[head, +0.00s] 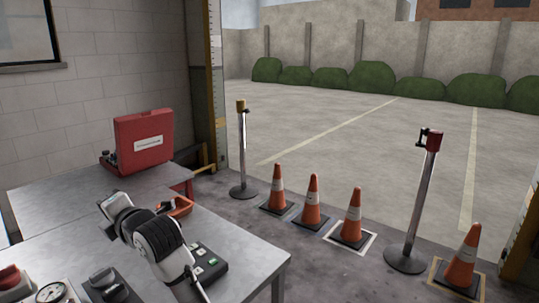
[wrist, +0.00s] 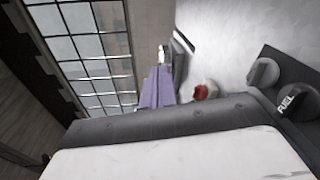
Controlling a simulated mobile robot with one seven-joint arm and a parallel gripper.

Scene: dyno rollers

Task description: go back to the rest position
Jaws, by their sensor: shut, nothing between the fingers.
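My arm (head: 158,238), white with a black joint, reaches in from the bottom of the head view over the front metal table. Its far white end (head: 116,203) is bent above the table, and no fingers can be made out there. In the wrist view a white surface with a dark band fills the lower part, apparently my own arm or hand. My fingertips do not show in either view.
The front table (head: 238,248) holds a button box (head: 207,265), a gauge (head: 52,293), a red knob (head: 10,277) and a dark knob box (head: 108,286). A red case (head: 143,140) stands on the back table. Cones (head: 312,200) and posts (head: 415,205) stand right.

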